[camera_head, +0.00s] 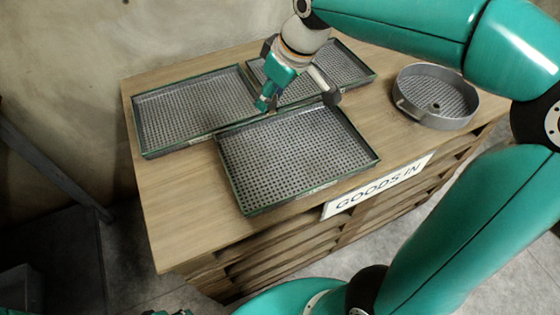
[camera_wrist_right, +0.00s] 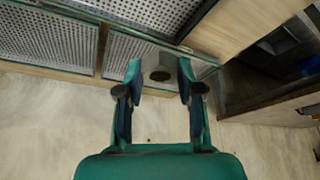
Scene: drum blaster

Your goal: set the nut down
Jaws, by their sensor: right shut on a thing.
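My right gripper (camera_head: 298,100) is over the trays in the head view, pointing down above the back edge of the front tray. In the right wrist view, my right gripper (camera_wrist_right: 160,92) is shut on the nut (camera_wrist_right: 148,68), a grey piece with a dark round hole, between its two fingers. The nut cannot be made out clearly in the head view. Only small teal and dark bits show at the bottom left edge of the head view; I cannot tell whether they are my left gripper.
Three perforated trays lie on the wooden table (camera_head: 185,215): the left tray (camera_head: 195,108), the back tray (camera_head: 345,66) and the front tray (camera_head: 295,155). A round grey perforated dish (camera_head: 435,95) stands at the right. A GOODS IN sign (camera_head: 378,187) is on the front edge.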

